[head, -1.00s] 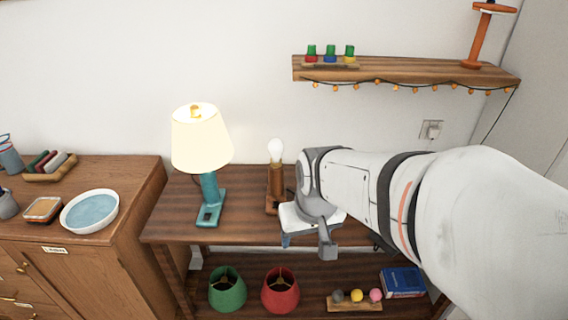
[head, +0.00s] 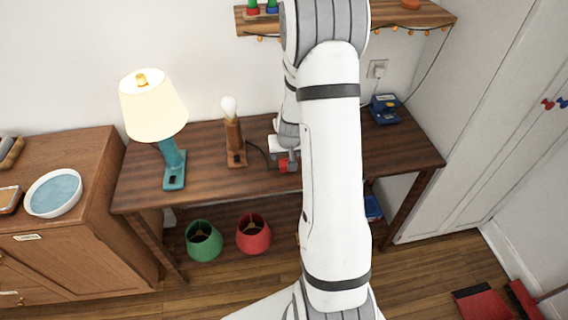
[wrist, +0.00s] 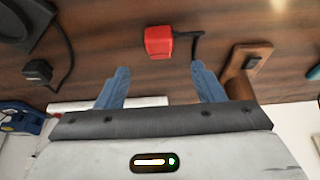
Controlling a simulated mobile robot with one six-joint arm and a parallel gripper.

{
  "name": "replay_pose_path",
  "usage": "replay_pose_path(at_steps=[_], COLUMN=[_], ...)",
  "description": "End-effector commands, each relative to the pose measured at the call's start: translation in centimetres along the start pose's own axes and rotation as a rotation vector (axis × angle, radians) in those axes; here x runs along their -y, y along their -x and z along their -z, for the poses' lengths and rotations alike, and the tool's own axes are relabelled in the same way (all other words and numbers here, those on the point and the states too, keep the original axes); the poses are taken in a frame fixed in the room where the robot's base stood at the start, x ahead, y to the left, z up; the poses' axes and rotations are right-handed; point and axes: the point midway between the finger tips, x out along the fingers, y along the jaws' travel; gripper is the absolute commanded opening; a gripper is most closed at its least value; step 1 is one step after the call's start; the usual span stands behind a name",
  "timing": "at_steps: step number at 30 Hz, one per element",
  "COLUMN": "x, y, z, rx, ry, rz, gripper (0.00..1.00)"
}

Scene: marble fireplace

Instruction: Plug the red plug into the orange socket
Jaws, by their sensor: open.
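The red plug (wrist: 158,42) lies on the wooden table, with a black cord leaving its right side in the wrist view. It also shows in the head view (head: 284,166), partly covered by my gripper (head: 290,158). In the wrist view my gripper (wrist: 160,68) is open, its two blue fingers apart and pointing toward the plug. The plug sits just beyond the fingertips, between their lines, and nothing is held. I cannot make out an orange socket in either view; my arm hides part of the table.
The brown lamp base with a bare bulb (head: 234,140) stands left of the plug, and the lit teal lamp (head: 172,164) farther left. A blue device (head: 385,108) is at the table's right. In the wrist view a black plug (wrist: 38,70) lies on the left. A wall outlet (head: 377,68) is behind.

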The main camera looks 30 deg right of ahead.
Motion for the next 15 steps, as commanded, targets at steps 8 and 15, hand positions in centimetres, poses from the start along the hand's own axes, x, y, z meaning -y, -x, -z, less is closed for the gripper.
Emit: replay_pose_path(at_steps=[8, 15], x=[0.0, 0.0], y=[-0.3, -2.7], z=[-0.1, -0.2], rx=[0.001, 0.002], ry=[0.0, 0.001], rz=[0.001, 0.001], gripper=[0.62, 0.62])
